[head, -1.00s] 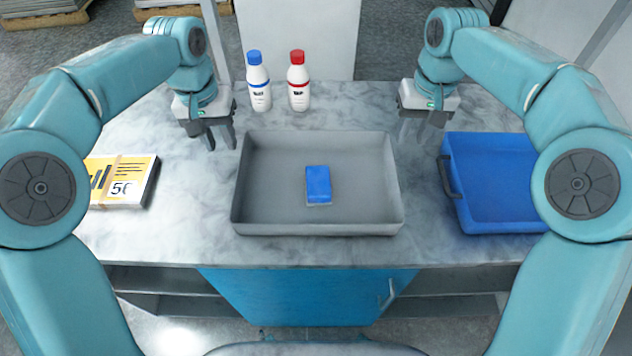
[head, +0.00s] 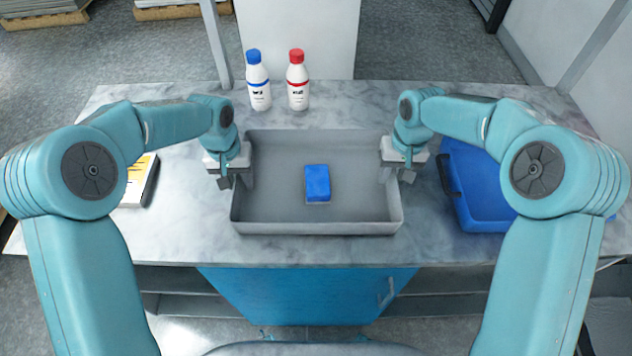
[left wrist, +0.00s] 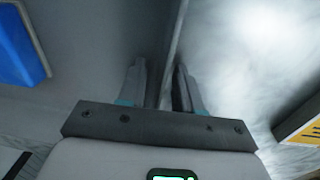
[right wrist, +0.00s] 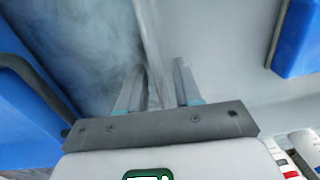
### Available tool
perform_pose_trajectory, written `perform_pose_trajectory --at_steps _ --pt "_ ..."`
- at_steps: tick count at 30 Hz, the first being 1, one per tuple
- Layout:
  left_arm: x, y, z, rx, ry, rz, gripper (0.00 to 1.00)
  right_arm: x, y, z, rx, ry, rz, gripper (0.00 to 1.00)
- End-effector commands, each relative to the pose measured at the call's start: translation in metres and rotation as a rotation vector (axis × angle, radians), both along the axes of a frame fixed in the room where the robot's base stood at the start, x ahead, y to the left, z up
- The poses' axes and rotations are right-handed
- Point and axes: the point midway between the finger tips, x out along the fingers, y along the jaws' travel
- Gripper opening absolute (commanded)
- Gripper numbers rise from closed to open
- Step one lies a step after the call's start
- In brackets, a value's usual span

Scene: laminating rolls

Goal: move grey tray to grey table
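The grey tray (head: 320,221) is a shallow rectangular box on the marbled grey table top (head: 170,236). A blue and grey block (head: 317,182) lies in it. My left gripper (head: 236,180) is at the tray's left wall, with one finger outside and one inside. The left wrist view shows that gripper (left wrist: 160,85) open around the wall, with a gap between the fingers. My right gripper (head: 396,175) is at the right wall in the same way. The right wrist view shows that gripper (right wrist: 158,85) open with the wall between its fingers.
A bottle with a blue cap (head: 259,88) and one with a red cap (head: 298,88) stand behind the grey tray. A yellow and white stack (head: 140,182) lies at left.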

Motion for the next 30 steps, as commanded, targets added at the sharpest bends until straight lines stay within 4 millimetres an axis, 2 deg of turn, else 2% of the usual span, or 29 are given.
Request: perform_pose_trajectory --at_steps 6,8,9,10,22,30 --pt "0.0 0.0 0.0 0.0 0.001 0.0 0.34 0.0 0.0 0.0 0.0 0.0 0.0 0.34" --pt "0.0 0.0 0.0 0.0 0.001 0.0 0.14 0.0 0.0 0.0 0.0 0.0 0.0 0.14" --pt "0.0 0.0 0.0 0.0 0.001 0.0 0.01 0.0 0.0 0.0 0.0 0.0 0.0 0.01" --pt "0.0 0.0 0.0 0.0 0.001 0.0 0.0 0.0 0.0 0.0 0.0 0.0 0.0 0.0" --pt "0.0 0.0 0.004 0.0 -0.001 0.0 0.0 0.0 0.0 0.004 0.0 -0.002 0.0 0.0" --pt "0.0 0.0 0.03 0.0 0.0 0.0 0.0 0.0 0.0 0.03 0.0 -0.002 0.0 0.0"
